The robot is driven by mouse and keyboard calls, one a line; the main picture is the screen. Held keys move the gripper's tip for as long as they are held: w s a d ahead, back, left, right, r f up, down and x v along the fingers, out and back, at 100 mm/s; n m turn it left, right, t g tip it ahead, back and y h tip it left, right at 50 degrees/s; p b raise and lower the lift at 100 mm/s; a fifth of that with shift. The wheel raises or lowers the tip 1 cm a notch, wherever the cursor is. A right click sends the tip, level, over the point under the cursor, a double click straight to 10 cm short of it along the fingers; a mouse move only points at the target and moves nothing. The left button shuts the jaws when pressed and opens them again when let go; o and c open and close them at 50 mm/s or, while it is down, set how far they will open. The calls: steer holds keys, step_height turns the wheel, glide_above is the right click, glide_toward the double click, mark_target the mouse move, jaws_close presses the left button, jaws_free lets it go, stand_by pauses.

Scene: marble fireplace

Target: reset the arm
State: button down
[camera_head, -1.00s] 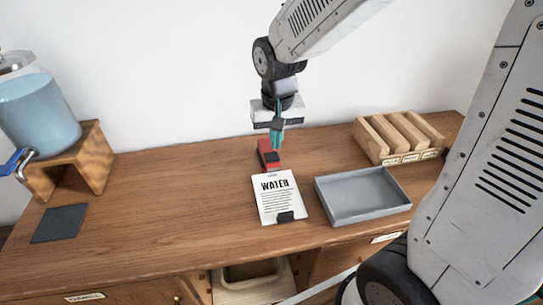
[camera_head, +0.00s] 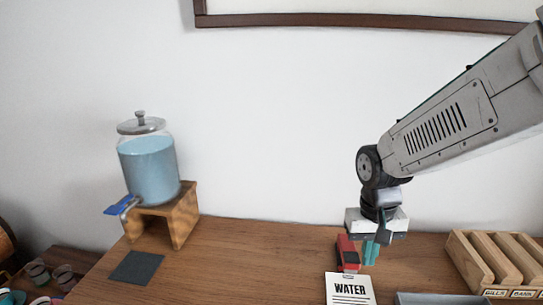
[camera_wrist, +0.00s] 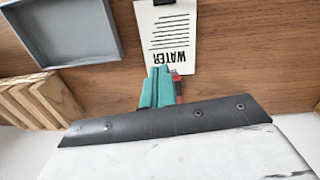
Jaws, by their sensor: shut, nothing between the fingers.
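My gripper (camera_head: 371,252) hangs over the back of the wooden counter, at the right in the head view. Its teal fingers (camera_wrist: 157,87) are together and hold nothing. A red-and-black object (camera_head: 347,253) stands just left of the fingers in the head view; in the wrist view it is mostly hidden behind them. A white sheet headed WATER (camera_head: 349,288) lies in front of it on the counter and also shows in the wrist view (camera_wrist: 168,35).
A grey tray (camera_wrist: 108,50) and a slotted wooden rack (camera_wrist: 40,103) lie to the right on the counter (camera_head: 270,260). A glass water dispenser (camera_head: 150,168) stands on a wooden stand (camera_head: 183,222) at left, beside a dark mat (camera_head: 136,267). The counter's middle is clear.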

steer(key=s+d+r, duration=0.1)
steer(key=s+r, duration=0.4)
steer(key=s, duration=0.3)
steer(key=s+d+r+n+t, duration=0.1)
steer(key=s+d+r, duration=0.1)
steer(key=s+r, duration=0.3)
steer(key=shift+s+r+t, duration=0.3)
steer(key=shift+s, duration=1.8)
steer(key=shift+d, duration=0.1)
